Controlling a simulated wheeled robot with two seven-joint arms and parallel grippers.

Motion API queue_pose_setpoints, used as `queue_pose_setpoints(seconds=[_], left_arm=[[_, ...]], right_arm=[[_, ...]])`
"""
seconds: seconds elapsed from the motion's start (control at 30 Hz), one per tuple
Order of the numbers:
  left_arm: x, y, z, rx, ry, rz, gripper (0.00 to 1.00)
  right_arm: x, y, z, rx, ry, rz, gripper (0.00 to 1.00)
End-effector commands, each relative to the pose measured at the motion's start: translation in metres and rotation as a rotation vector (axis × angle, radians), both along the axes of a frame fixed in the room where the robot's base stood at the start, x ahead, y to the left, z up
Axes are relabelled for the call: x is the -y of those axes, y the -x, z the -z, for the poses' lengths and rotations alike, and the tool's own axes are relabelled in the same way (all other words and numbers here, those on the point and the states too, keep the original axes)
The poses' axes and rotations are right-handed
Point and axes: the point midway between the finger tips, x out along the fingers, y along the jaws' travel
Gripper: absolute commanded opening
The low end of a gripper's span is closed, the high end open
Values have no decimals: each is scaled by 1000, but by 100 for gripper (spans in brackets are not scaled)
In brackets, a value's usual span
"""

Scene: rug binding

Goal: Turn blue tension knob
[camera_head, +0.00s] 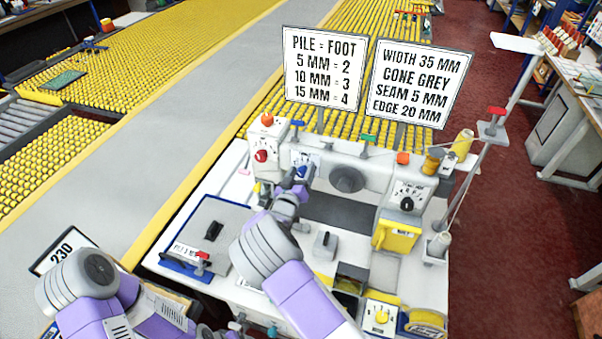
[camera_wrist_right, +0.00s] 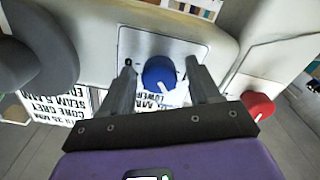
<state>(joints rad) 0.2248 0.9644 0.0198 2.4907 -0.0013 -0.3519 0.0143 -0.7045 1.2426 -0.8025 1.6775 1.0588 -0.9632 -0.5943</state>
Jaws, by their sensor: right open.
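The blue tension knob (camera_wrist_right: 158,74) is on a pale dial plate on the sewing machine. It has a white pointer mark, and printed text partly shows below it. In the head view the blue knob (camera_head: 302,171) is partly covered by my right gripper (camera_head: 297,184). In the right wrist view my right gripper (camera_wrist_right: 160,68) is open, with one finger on each side of the knob and a visible gap at each side. I cannot tell whether the fingertips reach past the knob's front face. My left arm is at the lower left of the head view; its gripper does not show.
A red knob (camera_head: 261,155) is just left of the blue one, and a black dial (camera_head: 407,203) is at the right. A round grey handwheel (camera_head: 347,179) stands close by. Two signs (camera_head: 325,68) rise behind the machine (camera_head: 330,160).

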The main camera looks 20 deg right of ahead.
Motion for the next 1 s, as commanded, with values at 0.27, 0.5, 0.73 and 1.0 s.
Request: queue_pose_setpoints(seconds=[0.27,0.5,0.73,1.0], left_arm=[[0,0,4,0,0,0,72],[0,0,6,0,0,0,72],[0,0,6,0,0,0,72],[0,0,1,0,0,0,72]], right_arm=[[-21,28,1,-1,-1,-3,62],[-39,56,0,1,0,0,62],[-43,62,-1,2,0,-1,62],[-42,62,-6,1,0,0,62]])
